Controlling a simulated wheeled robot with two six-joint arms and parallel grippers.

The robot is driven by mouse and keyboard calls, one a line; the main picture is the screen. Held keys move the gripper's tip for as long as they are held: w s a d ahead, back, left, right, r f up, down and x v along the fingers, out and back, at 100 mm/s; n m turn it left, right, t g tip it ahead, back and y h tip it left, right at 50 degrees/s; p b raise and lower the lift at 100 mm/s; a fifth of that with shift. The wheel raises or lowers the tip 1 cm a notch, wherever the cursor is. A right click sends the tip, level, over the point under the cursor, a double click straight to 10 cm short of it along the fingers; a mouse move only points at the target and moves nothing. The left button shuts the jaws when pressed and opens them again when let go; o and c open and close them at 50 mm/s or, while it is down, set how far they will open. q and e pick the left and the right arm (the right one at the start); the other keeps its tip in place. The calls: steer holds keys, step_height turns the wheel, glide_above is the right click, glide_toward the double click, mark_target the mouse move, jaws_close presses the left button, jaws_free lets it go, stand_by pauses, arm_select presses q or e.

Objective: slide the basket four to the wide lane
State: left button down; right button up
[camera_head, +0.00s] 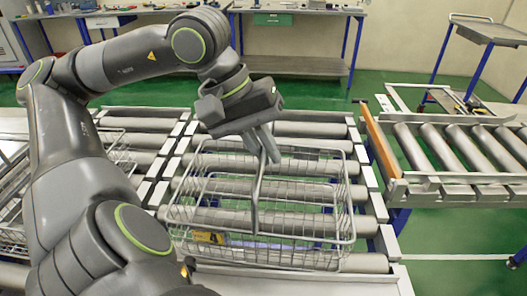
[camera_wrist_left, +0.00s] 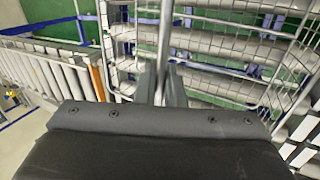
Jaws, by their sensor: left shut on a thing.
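A wire basket (camera_head: 262,205) sits on the rollers of the middle lane (camera_head: 300,128). A yellow label (camera_head: 208,237) shows low on its near side, too small to read. The basket also fills the upper right of the left wrist view (camera_wrist_left: 240,62). My left gripper (camera_head: 268,150) reaches down over the basket and is shut on its grey handle (camera_head: 256,205), a bar across the basket's middle. In the left wrist view the fingers (camera_wrist_left: 163,85) close around this bar (camera_wrist_left: 165,40). My right gripper is not in view.
Another wire basket (camera_head: 14,205) stands on the left lane (camera_head: 140,124), partly behind my left arm. An orange bar (camera_head: 378,140) stands between the middle lane and a roller conveyor (camera_head: 455,150) at right. Benches (camera_head: 290,66) line the back; green floor lies between.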

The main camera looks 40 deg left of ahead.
arm_select(q)
steer(key=shift+s+d+f, duration=0.1)
steer(key=shift+s+f, duration=0.05)
steer(key=shift+f, duration=0.05)
steer(key=c, duration=1.5)
jaws_free()
steer(key=shift+d+r, duration=0.1)
steer(key=shift+o, duration=0.2)
step_height(320, 180, up, 8)
steer(key=p, duration=0.6)
steer(key=shift+r+p, duration=0.1)
steer(key=shift+p, duration=0.2)
steer(key=shift+a, duration=0.2)
